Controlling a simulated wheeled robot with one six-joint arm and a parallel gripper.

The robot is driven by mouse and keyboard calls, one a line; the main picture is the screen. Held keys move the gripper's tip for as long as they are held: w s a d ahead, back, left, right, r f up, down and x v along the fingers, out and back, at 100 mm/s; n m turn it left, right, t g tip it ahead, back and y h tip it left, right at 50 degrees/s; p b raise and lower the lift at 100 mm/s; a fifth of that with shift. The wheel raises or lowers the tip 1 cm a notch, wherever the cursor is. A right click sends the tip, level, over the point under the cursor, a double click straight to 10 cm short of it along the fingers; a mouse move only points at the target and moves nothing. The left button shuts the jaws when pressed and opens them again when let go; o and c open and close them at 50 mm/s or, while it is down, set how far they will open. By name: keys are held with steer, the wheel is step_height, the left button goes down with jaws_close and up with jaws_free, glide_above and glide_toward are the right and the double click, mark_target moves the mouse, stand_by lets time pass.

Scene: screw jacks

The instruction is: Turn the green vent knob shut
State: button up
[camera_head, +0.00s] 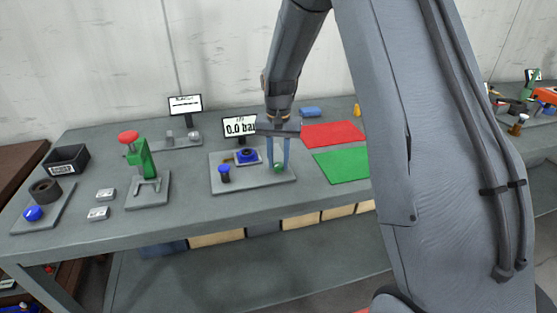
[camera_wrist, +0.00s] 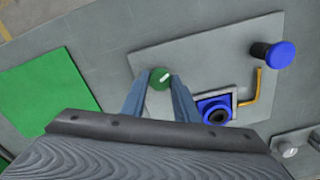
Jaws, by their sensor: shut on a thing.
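The green vent knob (camera_wrist: 159,79) has a white mark on its top and sits on a grey base plate (camera_wrist: 190,50). In the head view the knob (camera_head: 279,168) shows low between my fingers at the plate's right part. My gripper (camera_wrist: 160,82) points down from above and is shut on the knob, with one blue finger on each side. In the head view my gripper (camera_head: 279,165) stands upright over the plate. A display (camera_head: 240,127) behind the plate reads 0.0 bar, partly hidden by my gripper.
A blue-topped knob (camera_head: 224,174) and a blue block with a round black opening (camera_head: 247,156) share the plate. A brass lever (camera_wrist: 258,90) lies between them. A green mat (camera_head: 342,165) and a red mat (camera_head: 332,135) lie right. A green press (camera_head: 139,160) stands left.

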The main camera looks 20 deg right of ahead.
mark_target(278, 165)
steer(key=m, duration=0.5)
steer(key=shift+w+r, duration=0.1)
steer(key=shift+m, duration=0.3)
stand_by(0.4)
steer(key=o, duration=1.1)
steer(key=shift+c, duration=0.2)
steer(key=shift+a+r+b, duration=0.1)
steer(key=shift+r+b, duration=0.85)
steer(key=shift+r, duration=2.95)
steer(key=s+f+n, duration=0.1)
steer(key=s+n, duration=0.2)
steer(key=s, duration=0.5)
steer(key=s+f+n, duration=0.2)
steer(key=s+n, duration=0.2)
steer(key=s, duration=0.5)
steer(key=s+f+n+t, duration=0.1)
steer(key=s+n, duration=0.2)
steer(key=s, duration=0.6)
steer(key=shift+f, duration=0.25)
